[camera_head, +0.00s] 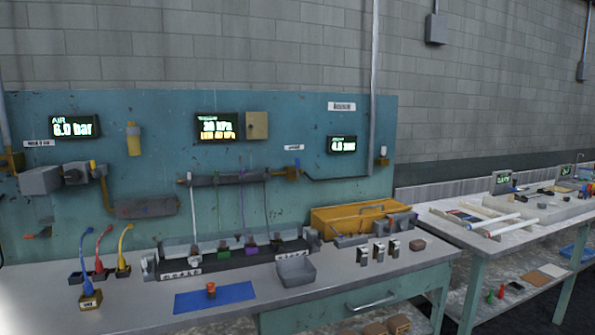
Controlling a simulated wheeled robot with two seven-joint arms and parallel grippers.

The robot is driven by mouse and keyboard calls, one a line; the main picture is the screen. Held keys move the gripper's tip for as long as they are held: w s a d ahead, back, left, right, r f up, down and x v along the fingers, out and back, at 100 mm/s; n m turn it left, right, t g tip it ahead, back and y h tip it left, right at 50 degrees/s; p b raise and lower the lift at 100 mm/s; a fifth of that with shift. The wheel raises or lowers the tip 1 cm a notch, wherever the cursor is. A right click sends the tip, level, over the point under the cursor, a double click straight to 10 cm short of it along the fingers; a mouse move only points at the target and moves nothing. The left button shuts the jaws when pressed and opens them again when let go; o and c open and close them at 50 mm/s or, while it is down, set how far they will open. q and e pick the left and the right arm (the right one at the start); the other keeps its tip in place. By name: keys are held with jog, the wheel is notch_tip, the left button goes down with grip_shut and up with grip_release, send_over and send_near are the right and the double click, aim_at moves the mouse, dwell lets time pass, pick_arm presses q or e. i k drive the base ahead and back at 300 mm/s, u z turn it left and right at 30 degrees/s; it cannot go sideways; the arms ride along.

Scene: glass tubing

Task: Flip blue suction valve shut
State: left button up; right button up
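Whether the blue piece is open or shut cannot be told. Neither of my grippers is in view. A pale blur fills the lower left corner, and I cannot tell what it is.
A black rack (230,262) runs across the bench's back. A blue mat (240,292) holds a small orange-brown piece (211,288). A grey bin (296,269) and an orange toolbox (350,217) stand to the right. Pipes and displays cover the teal panel (270,105). The bench's front left is clear.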

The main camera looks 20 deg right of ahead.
aim_at(296, 159)
jog(key=z, duration=2.1)
jog(key=i, duration=1.85)
jog(key=u, duration=3.35)
